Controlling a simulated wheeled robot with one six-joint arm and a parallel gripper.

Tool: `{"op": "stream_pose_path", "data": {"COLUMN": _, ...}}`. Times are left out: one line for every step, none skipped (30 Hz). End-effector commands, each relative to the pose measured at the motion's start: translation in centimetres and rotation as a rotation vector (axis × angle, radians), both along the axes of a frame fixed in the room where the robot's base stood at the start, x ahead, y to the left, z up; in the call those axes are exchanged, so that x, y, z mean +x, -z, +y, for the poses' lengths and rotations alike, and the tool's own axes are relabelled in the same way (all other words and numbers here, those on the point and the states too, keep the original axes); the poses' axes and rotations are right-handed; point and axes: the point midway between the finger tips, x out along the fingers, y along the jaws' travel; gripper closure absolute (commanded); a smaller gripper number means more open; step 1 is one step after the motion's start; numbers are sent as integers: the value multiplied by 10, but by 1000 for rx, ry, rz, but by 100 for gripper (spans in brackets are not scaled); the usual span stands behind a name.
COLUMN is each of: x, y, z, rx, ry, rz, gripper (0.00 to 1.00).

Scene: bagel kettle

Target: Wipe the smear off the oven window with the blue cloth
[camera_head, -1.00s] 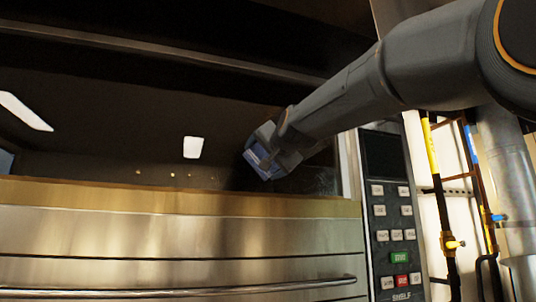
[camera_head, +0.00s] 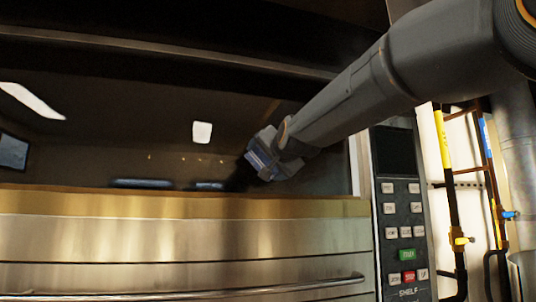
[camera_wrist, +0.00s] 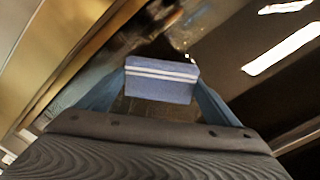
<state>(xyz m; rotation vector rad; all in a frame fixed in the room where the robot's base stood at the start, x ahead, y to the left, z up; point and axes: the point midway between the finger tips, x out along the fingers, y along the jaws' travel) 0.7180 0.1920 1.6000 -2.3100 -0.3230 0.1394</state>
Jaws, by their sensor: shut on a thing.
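The blue cloth (camera_wrist: 162,82) is a folded pad with pale stripes, held in my gripper in the wrist view. In the head view the cloth (camera_head: 258,160) is at the lower right of the dark oven window (camera_head: 110,105). My gripper (camera_head: 270,155) is shut on the cloth. The cloth is at or very near the glass; I cannot tell if it touches. A dark patch (camera_head: 237,178) shows just left of the cloth, and I cannot tell whether it is smear or reflection.
A brass-coloured ledge (camera_head: 150,204) runs below the window, with a steel handle bar (camera_head: 200,293) lower down. A control panel (camera_head: 403,230) with buttons stands right of the window. A yellow-and-black rack (camera_head: 450,190) is further right. Bright reflections (camera_head: 202,132) show in the glass.

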Motion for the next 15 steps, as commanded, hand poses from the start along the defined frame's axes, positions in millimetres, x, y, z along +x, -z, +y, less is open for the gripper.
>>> {"op": "stream_pose_path", "data": {"x": 0, "y": -2, "z": 2, "rx": -1, "ry": -1, "rz": 2, "gripper": 38}}
{"op": "stream_pose_path", "data": {"x": 0, "y": -2, "z": 2, "rx": -1, "ry": -1, "rz": 3, "gripper": 38}}
{"op": "stream_pose_path", "data": {"x": -1, "y": -2, "z": 3, "rx": -1, "ry": -1, "rz": 3, "gripper": 38}}
{"op": "stream_pose_path", "data": {"x": -1, "y": -2, "z": 4, "rx": -1, "ry": -1, "rz": 2, "gripper": 38}}
{"op": "stream_pose_path", "data": {"x": -1, "y": -2, "z": 4, "rx": -1, "ry": -1, "rz": 2, "gripper": 38}}
{"op": "stream_pose_path", "data": {"x": -1, "y": -2, "z": 5, "rx": -1, "ry": -1, "rz": 2, "gripper": 38}}
{"op": "stream_pose_path", "data": {"x": -1, "y": -1, "z": 5, "rx": -1, "ry": -1, "rz": 3, "gripper": 38}}
{"op": "stream_pose_path", "data": {"x": -1, "y": -1, "z": 6, "rx": -1, "ry": -1, "rz": 3, "gripper": 38}}
{"op": "stream_pose_path", "data": {"x": -1, "y": -2, "z": 6, "rx": -1, "ry": -1, "rz": 3, "gripper": 38}}
{"op": "stream_pose_path", "data": {"x": -2, "y": -2, "z": 7, "rx": -2, "ry": -1, "rz": 2, "gripper": 38}}
{"op": "stream_pose_path", "data": {"x": -2, "y": -2, "z": 7, "rx": -2, "ry": -1, "rz": 2, "gripper": 38}}
{"op": "stream_pose_path", "data": {"x": -2, "y": -2, "z": 8, "rx": -2, "ry": -1, "rz": 2, "gripper": 38}}
{"op": "stream_pose_path", "data": {"x": -2, "y": -1, "z": 9, "rx": -2, "ry": -1, "rz": 2, "gripper": 38}}
{"op": "stream_pose_path", "data": {"x": -3, "y": -1, "z": 9, "rx": -2, "ry": -1, "rz": 2, "gripper": 38}}
{"op": "stream_pose_path", "data": {"x": -3, "y": -2, "z": 10, "rx": -2, "ry": -1, "rz": 2, "gripper": 38}}
